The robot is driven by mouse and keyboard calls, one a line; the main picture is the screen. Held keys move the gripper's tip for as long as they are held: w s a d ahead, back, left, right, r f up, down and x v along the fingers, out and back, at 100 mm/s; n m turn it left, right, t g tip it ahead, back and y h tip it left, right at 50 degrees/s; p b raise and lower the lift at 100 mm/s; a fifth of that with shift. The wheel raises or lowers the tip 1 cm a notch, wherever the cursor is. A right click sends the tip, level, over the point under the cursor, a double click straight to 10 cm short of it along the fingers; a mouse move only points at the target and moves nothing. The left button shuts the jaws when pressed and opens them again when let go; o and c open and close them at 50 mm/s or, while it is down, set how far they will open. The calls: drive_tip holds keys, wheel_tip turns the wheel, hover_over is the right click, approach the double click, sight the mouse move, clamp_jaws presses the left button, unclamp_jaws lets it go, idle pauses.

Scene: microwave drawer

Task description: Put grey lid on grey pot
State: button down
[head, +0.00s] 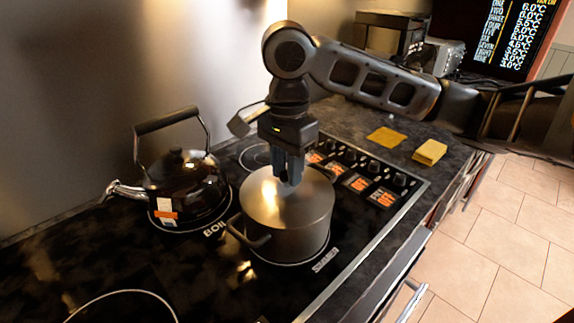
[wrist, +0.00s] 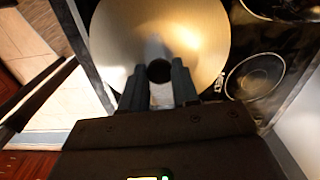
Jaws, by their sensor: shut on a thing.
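The grey pot (head: 300,240) stands on the black cooktop, one side handle showing at its left. The round grey lid (head: 262,200) lies over the pot's mouth and looks about level. I cannot tell whether it sits fully on the rim. My gripper (head: 289,178) points down at the middle of the lid. In the wrist view the lid (wrist: 190,35) fills the upper middle, and my gripper (wrist: 160,80) has a finger on each side of its dark knob (wrist: 159,70), shut on it. The lid hides the pot's inside.
A black kettle (head: 182,180) stands left of the pot on another burner. Cooktop knobs (head: 373,167) line the right side. A yellow sponge-like block (head: 430,152) and a flat yellow piece (head: 386,137) lie on the counter beyond. The front-left burner (head: 122,292) is clear.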

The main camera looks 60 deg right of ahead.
drive_tip(key=c, duration=0.8)
unclamp_jaws()
drive_tip(key=shift+o, duration=0.6)
drive_tip(key=o, duration=0.4)
drive_tip(key=shift+r, duration=0.1)
drive_tip(key=shift+r+p, duration=0.35)
drive_tip(key=shift+r, duration=3.1)
